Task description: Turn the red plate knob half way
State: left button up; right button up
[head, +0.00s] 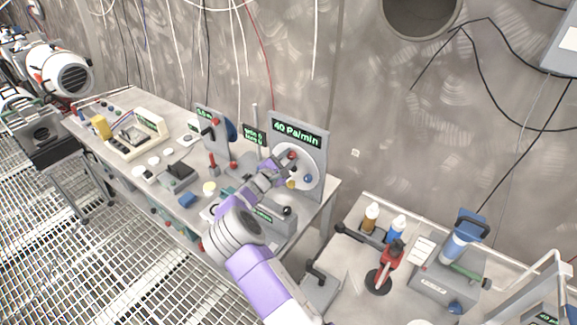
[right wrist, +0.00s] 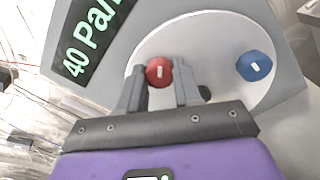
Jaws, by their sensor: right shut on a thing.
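The red plate knob (right wrist: 159,72) is on a round white plate (right wrist: 215,45) on an upright grey panel. In the head view the red knob (head: 291,155) is at the top of the white disc (head: 311,158). My right gripper (head: 284,163) reaches it from the lower left. In the right wrist view its two fingers (right wrist: 159,88) stand on either side of the red knob, shut on it. A blue knob (right wrist: 254,66) sits apart on the same plate. A yellow knob (head: 291,184) shows near the gripper. The display (head: 293,131) above reads "40 Pa/min".
The grey bench (head: 125,100) holds several devices, including a panel with a red-knobbed lever (head: 213,130) left of the plate. A second table (head: 350,264) at the right carries bottles, a red tool (head: 388,258) and a grey box.

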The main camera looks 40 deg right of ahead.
jog(key=m+b, duration=0.2)
jog(key=b, duration=0.1)
jog(key=m+b, duration=0.3)
jog(key=b, duration=0.1)
jog(key=m+b, duration=0.2)
jog(key=b, duration=0.2)
jog(key=shift+f+m, duration=0.25)
jog(key=shift+m, duration=0.05)
jog(key=shift+r+m+b, duration=0.2)
jog(key=shift+m+b, duration=0.7)
jog(key=shift+b, duration=0.55)
jog(key=o, duration=1)
jog(key=shift+r, duration=0.1)
jog(key=shift+o, duration=0.2)
jog(key=p+v, duration=0.1)
jog(key=v, duration=0.6)
jog(key=shift+a, duration=0.3)
